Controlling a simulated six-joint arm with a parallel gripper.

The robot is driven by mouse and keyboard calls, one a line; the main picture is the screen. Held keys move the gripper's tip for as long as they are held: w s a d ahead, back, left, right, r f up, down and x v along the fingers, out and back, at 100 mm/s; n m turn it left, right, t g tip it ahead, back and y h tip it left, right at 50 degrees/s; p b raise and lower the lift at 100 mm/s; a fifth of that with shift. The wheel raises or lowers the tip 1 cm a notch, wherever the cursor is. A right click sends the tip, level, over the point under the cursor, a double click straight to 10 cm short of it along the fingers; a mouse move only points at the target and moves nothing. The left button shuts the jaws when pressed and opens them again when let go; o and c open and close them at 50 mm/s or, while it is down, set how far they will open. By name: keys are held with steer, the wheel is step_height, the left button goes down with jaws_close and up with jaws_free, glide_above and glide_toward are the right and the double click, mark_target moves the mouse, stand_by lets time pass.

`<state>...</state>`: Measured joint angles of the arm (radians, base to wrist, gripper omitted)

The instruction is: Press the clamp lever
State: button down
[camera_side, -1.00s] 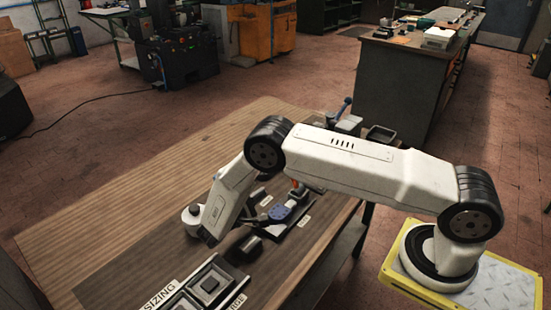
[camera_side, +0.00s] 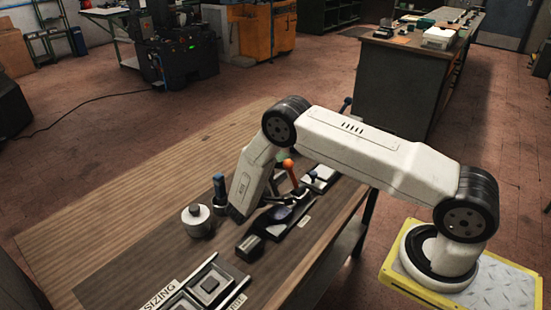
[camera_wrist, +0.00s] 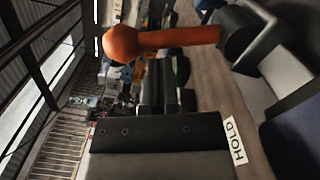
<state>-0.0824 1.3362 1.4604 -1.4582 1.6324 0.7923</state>
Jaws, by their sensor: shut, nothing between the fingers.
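The clamp lever (camera_side: 289,168) has an orange handle with a rounded end and stands roughly upright among the fixtures on the bench, just right of my forearm in the side view. In the wrist view, which is turned sideways, the lever (camera_wrist: 165,40) spans the top, with its round end at left and a black pivot at right. My gripper (camera_wrist: 160,130) appears as a grey and black block at the bottom of the wrist view. It is shut and empty, with a visible gap in the picture to the lever. In the side view the fingertips are hidden or too dark to make out.
A HOLD label (camera_wrist: 234,140) lies beside the clamp. On the bench are a metal cylinder (camera_side: 197,221), a blue-topped post (camera_side: 219,190), a dark block (camera_side: 249,247) and a sizing frame (camera_side: 208,287). The bench's left part (camera_side: 120,210) is bare wood.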

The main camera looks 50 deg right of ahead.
steer(key=shift+s+r+m, duration=0.35)
steer(key=shift+m, duration=0.45)
stand_by(0.5)
steer(key=shift+s+r+m, duration=0.25)
steer(key=shift+s+m, duration=0.15)
steer(key=shift+m, duration=0.3)
steer(key=s+m, duration=0.1)
steer(key=m, duration=0.1)
steer(key=s+m, duration=0.3)
steer(key=m, duration=0.1)
steer(key=shift+s+r, duration=0.15)
steer(key=shift+r, duration=0.2)
steer(key=shift+w+a+r, duration=0.1)
steer(key=shift+a, duration=2.4)
steer(key=shift+w+a, duration=0.1)
steer(key=shift+a, duration=2.4)
